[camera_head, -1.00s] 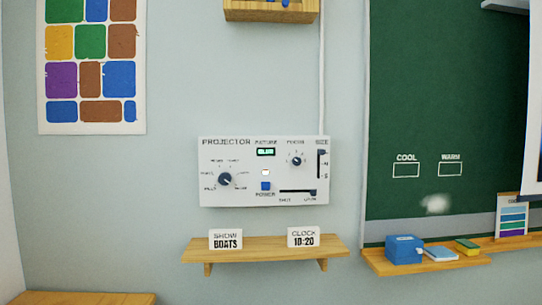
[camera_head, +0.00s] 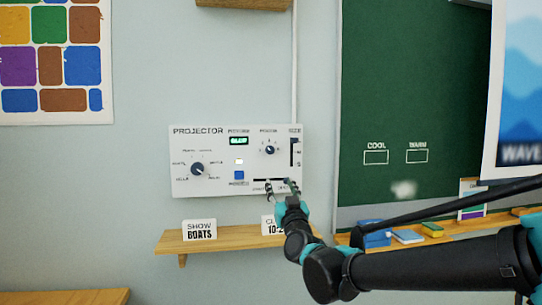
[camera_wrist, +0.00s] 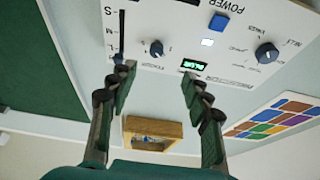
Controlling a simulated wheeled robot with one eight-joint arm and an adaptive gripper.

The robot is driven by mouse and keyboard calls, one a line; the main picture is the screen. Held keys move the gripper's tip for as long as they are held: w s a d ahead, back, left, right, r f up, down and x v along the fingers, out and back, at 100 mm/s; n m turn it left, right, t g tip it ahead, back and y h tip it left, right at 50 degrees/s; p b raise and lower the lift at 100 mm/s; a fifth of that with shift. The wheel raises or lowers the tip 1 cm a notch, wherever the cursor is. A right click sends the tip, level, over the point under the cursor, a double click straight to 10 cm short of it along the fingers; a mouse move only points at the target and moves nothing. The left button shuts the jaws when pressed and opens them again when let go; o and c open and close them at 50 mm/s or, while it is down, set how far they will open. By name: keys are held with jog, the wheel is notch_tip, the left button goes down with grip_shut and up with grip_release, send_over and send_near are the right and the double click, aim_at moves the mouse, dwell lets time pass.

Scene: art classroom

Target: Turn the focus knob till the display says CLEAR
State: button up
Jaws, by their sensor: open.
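The projector panel (camera_head: 215,181) is a white box on the wall. Its small dark focus knob (camera_head: 269,150) sits at the upper right. The green-lit display (camera_head: 239,141) seems to read BLUR, though the letters are small. My gripper (camera_head: 281,187) is open and empty, in front of the panel's lower right, below the focus knob in the head view. In the wrist view, where the panel appears upside down, the focus knob (camera_wrist: 156,48) lies beyond the gap between my fingertips (camera_wrist: 157,78), apart from them. The display (camera_wrist: 194,65) shows near the right fingertip.
A larger picture knob (camera_head: 198,169), a blue power button (camera_head: 239,175) and the size slider (camera_head: 295,152) share the panel. A shelf (camera_head: 222,241) with two cards is below. A chalkboard (camera_head: 410,100) stands right.

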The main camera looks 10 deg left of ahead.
aim_at(269, 152)
jog(key=shift+t+h, duration=0.3)
jog(key=x, duration=1.2)
jog(key=r+x, duration=0.1)
jog(key=x, duration=0.4)
jog(key=shift+w+a+r, duration=0.1)
jog(key=shift+w+r, duration=0.05)
jog(key=shift+r, duration=0.05)
grip_shut()
jog(key=shift+m, duration=0.3)
jog(key=shift+a+m, duration=0.1)
jog(key=shift+m, duration=0.3)
jog(key=m+h, duration=0.3)
jog(key=m, duration=0.2)
jog(key=shift+a, duration=0.15)
jog(key=shift+a+r+m+h, duration=0.1)
jog(key=shift+m+h, duration=0.7)
jog(key=shift+m, duration=0.8)
jog(key=shift+r+m+h, duration=0.1)
jog(key=shift+m+h, duration=0.7)
jog(key=shift+m, duration=0.8)
